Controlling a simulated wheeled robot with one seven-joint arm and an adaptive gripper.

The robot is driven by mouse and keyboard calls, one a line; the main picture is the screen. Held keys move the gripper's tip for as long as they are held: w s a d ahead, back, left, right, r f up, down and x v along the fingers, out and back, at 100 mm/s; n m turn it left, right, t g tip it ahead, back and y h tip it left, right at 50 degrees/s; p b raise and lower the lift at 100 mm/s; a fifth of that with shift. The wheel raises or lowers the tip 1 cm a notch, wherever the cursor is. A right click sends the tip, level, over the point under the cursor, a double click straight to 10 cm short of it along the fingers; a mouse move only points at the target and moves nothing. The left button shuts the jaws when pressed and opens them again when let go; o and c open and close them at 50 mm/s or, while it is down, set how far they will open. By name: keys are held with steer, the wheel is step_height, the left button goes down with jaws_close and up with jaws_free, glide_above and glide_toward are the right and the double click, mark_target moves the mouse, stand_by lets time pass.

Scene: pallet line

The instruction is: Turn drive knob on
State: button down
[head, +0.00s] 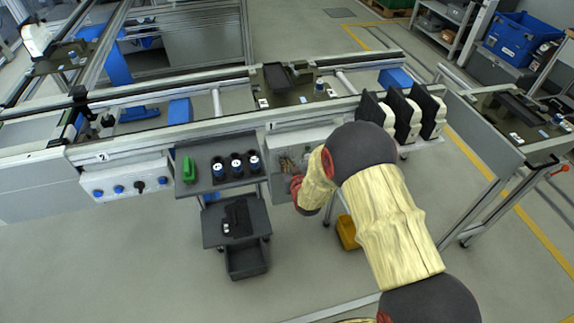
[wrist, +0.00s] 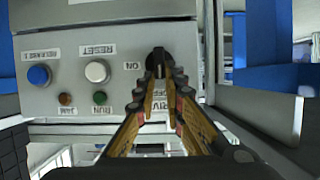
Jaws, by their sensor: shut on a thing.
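The drive knob (wrist: 158,58) is black and sits on a grey control panel (wrist: 120,15) in the wrist view. My gripper (wrist: 157,76) is closed on it, with the fingertips against its sides. The wrist picture is upside down. An "ON" label shows beside the knob, and a partly covered "DRIVE" label lies behind the fingers. In the head view my gripper (head: 291,180) reaches the front panel (head: 306,138) under the conveyor. My arm hides much of that panel and the knob there.
The panel also has a blue button (wrist: 38,75), a white reset button (wrist: 97,71), and red and green lamps. In the head view, a cart (head: 193,181) with dark cups and a green item stands left of my gripper. Another panel (head: 110,180) is farther left.

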steer(key=shift+d, duration=0.1)
stand_by(0.4)
steer(key=shift+w+d+f+m+t+y+b, duration=0.1)
steer(key=shift+d+f+m+t+y+b, duration=0.3)
steer(key=shift+m+y, duration=1.3)
steer(key=shift+w+d+f+m+t+y+b, duration=0.25)
steer(key=shift+d+f+m+y, duration=0.35)
steer(key=shift+m, duration=2.1)
steer(key=shift+s+d+f+m+t+y+b, duration=0.15)
steer(key=shift+d+f+m+y+b, duration=0.35)
steer(key=shift+m+y, duration=1.2)
steer(key=shift+a+m+h, duration=0.1)
steer(key=shift+m+h, duration=0.3)
steer(key=shift+m, duration=0.3)
steer(key=c, duration=1.9)
jaws_free()
steer(key=shift+w, duration=0.1)
